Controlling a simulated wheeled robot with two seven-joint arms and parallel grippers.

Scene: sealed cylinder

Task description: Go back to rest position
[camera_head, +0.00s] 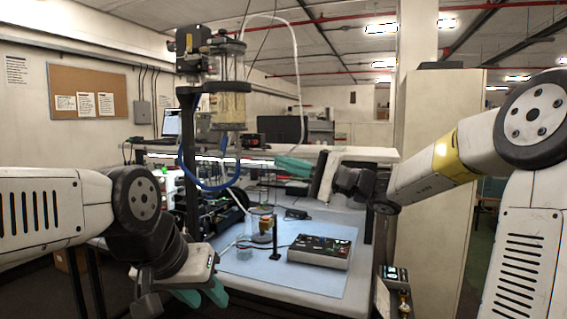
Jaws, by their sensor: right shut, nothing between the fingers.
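My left gripper (204,297), with teal fingers, hangs low at the left front, before the near left edge of the bench. Its two fingers show apart, with nothing seen between them. My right gripper (290,172), also teal-fingered, is shut and empty. It points left in front of the shelf, above the back of the bench. A tall clear cylinder (228,108) with metal fittings is mounted upright on a dark post, up and left of my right gripper. A smaller clear cylinder (262,225) stands on the blue mat, below my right gripper.
The bench's blue mat (340,232) carries a control box (320,250) with buttons and a small beaker (244,250). A blue hose (183,168) loops below the tall cylinder. A pale pillar and cabinet (440,220) stand right of the bench. A small device (394,273) sits at the front right.

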